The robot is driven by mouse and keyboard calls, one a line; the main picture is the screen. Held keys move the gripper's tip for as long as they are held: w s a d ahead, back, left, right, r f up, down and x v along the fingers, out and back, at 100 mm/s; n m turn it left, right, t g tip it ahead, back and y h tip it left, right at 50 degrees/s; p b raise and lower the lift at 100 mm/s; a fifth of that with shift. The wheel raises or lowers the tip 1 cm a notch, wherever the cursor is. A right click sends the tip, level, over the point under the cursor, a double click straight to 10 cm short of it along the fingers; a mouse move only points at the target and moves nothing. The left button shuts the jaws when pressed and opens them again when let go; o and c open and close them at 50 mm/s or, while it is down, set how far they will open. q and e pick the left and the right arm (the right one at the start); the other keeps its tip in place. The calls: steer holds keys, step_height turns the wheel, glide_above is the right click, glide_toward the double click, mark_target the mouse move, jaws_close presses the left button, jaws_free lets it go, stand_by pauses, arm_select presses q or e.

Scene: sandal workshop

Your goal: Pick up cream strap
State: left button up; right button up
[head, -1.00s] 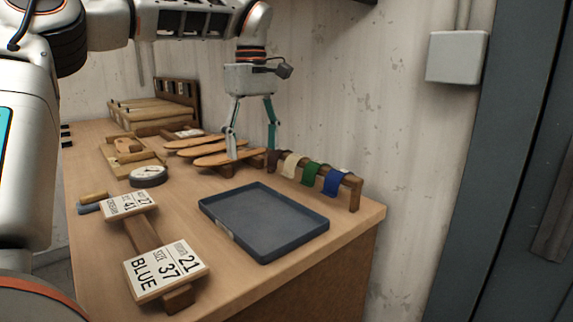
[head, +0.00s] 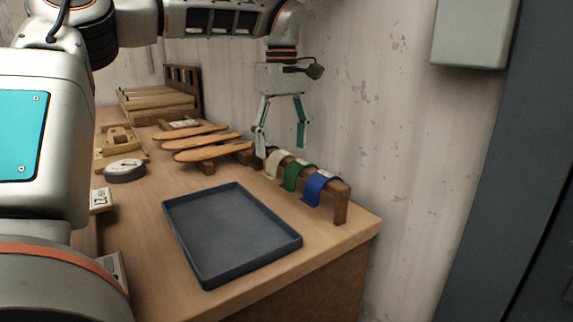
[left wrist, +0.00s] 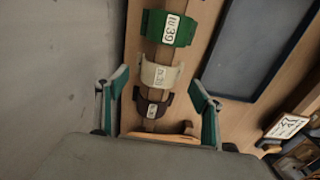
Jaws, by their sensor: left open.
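The cream strap (head: 274,164) hangs over a wooden rail (head: 342,203) at the back right of the bench. In the left wrist view the cream strap (left wrist: 160,75) carries a small white label and lies ahead of the fingers, between a green strap (left wrist: 170,27) and a dark brown strap (left wrist: 152,107). My left gripper (head: 281,143) is open and empty, pointing down above the rail's far end. In the left wrist view its fingers (left wrist: 158,100) stand either side of the rail, with the brown strap nearest. My right gripper is out of view.
A blue strap (head: 316,187) hangs at the rail's near end. Wooden soles (head: 205,146) lie just left of the rail. An empty dark tray (head: 230,235) sits in front. The wall stands close behind the rail.

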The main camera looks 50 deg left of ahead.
mark_target(283, 152)
arm_select(q)
step_height(283, 152, down, 4)
steer(key=shift+w+f+b, duration=0.1)
steer(key=shift+f+b, duration=0.05)
steer(key=shift+b, duration=0.3)
steer(key=shift+d, duration=0.1)
steer(key=c, duration=0.9)
